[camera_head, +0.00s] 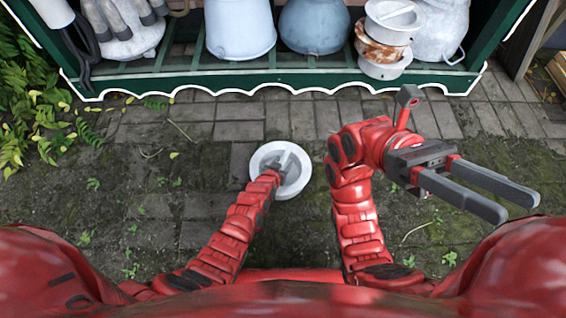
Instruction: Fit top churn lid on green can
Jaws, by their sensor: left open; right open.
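A stack of churn lids stands on the green shelf; its top lid (394,14) is white with a bar handle, above a rusty brown and white one (381,48). No can looks plainly green: a pale blue-grey can (240,30) and a darker blue-grey can (314,24) stand left of the stack, their tops cut off. A white round lid-like piece (265,156) lies below my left gripper (284,163), which is open over its middle; I cannot tell whether they touch. My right gripper (488,192) is open and empty, pointing right, well in front of the shelf.
The shelf's scalloped white front edge (270,86) runs across the back. A grey glove (133,35) hangs at the left, and a pale grey can (440,28) stands at the right. Leafy plants (35,105) grow at the left.

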